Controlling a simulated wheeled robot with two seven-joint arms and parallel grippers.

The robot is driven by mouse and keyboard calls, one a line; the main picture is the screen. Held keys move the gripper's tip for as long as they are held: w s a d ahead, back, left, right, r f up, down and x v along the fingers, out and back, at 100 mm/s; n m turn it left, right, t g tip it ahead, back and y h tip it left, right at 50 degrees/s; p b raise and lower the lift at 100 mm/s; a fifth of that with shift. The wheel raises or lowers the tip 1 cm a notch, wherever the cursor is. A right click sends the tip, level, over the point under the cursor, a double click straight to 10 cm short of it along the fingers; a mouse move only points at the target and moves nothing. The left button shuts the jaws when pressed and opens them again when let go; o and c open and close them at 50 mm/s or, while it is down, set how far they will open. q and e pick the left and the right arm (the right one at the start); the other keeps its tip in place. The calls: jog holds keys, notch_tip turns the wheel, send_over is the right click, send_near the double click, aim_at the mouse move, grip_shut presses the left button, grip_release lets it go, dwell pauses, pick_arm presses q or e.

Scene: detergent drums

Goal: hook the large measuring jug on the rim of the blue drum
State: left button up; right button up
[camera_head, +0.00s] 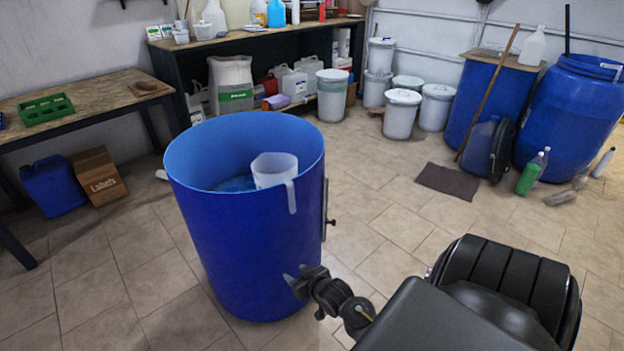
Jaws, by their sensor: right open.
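The large blue drum (235,245) stands open-topped on the tiled floor in the middle of the head view, with some blue liquid or material visible inside. The white translucent measuring jug (271,171) is upright inside the drum at the right part of its rim. Its pale handle strip passes over the rim and hangs down outside. My right gripper (297,281) is open, low at the drum's right side and well below the jug, apart from it. Whether its fingers touch the drum wall I cannot tell. My left gripper is not in view.
A wooden bench (85,100) with a green crate (46,109) stands at the left. A cardboard box (98,175) and a blue canister (52,187) sit below it. White buckets (401,114) and blue drums (570,112) stand behind. The floor right of the drum is mostly clear around a dark mat (448,181).

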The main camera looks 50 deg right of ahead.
jog(key=w+d+r+t+h+b, duration=0.1)
jog(key=d+r, duration=0.1)
jog(key=r, duration=0.4)
jog(key=w+d+r+t+b, duration=0.1)
jog(key=d+r+t, duration=0.1)
jog(key=r, duration=0.4)
jog(key=t+h+b, duration=0.2)
send_near(291, 187)
jog(key=shift+m, duration=0.4)
jog(key=x, duration=0.7)
jog(key=shift+w+b, duration=0.25)
jog(key=shift+b, duration=0.05)
jog(key=shift+w+d, duration=0.15)
jog(key=shift+w, duration=0.45)
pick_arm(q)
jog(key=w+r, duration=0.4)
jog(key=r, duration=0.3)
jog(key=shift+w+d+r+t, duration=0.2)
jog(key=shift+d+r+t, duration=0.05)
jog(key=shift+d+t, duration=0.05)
pick_arm(e)
jog(key=shift+c, duration=0.3)
